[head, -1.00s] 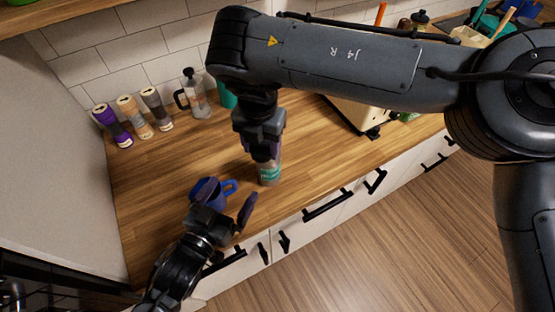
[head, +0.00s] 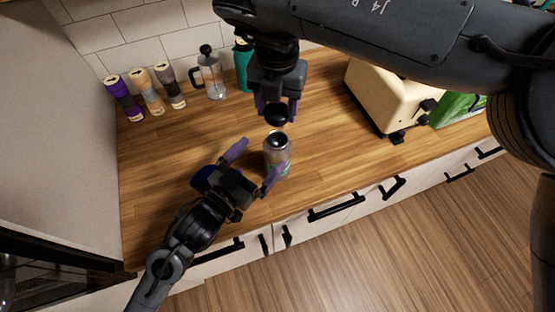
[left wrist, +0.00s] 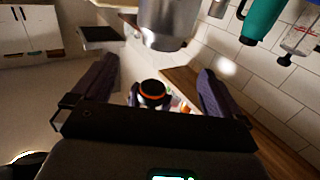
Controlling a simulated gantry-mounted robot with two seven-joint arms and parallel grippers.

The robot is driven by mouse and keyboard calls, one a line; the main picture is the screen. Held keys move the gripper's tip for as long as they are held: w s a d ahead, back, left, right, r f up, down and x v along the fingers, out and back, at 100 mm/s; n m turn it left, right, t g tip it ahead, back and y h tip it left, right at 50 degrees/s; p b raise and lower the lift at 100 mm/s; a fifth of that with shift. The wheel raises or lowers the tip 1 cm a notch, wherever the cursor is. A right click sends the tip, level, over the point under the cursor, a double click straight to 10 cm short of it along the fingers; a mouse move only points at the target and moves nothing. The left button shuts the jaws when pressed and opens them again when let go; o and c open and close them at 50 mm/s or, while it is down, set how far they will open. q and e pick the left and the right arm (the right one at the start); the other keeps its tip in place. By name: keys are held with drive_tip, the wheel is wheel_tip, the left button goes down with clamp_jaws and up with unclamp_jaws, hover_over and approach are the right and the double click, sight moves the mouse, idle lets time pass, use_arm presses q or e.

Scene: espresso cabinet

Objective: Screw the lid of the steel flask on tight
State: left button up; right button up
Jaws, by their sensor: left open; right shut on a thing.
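The steel flask (head: 278,158) stands upright on the wooden counter, its mouth uncovered. In the left wrist view the flask (left wrist: 168,22) shows upside down at the top. My right gripper (head: 277,106) is shut on the dark lid (head: 276,115) and holds it above the flask, apart from it. In the left wrist view the lid (left wrist: 152,90) shows an orange ring. My left gripper (head: 258,160) is open and empty. Its fingers point at the flask, and one finger overlaps the flask's lower side in the head view.
A blue mug (head: 203,178) is partly hidden behind my left gripper. Several canisters (head: 145,92), a French press (head: 212,75) and a teal bottle (head: 243,65) stand along the wall. A cream toaster (head: 385,92) is on the right. The counter between is clear.

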use_arm(q)
wheel_tip(320, 180, down, 7)
drive_tip(key=shift+f, duration=0.1)
drive_tip(key=x, duration=0.5)
drive_tip(key=shift+w+d, duration=0.2)
drive_tip(key=shift+w, duration=0.05)
use_arm(e)
drive_tip(key=shift+d, duration=0.1)
use_arm(q)
drive_tip(key=shift+w+d, duration=0.3)
drive_tip(key=shift+w, duration=0.15)
drive_tip(key=shift+w+d, duration=0.25)
drive_tip(key=shift+w, duration=0.1)
drive_tip(key=c, duration=1.4)
use_arm(e)
hover_over(277, 143)
drive_tip(key=shift+f, duration=2.5)
drive_tip(key=shift+f, duration=0.1)
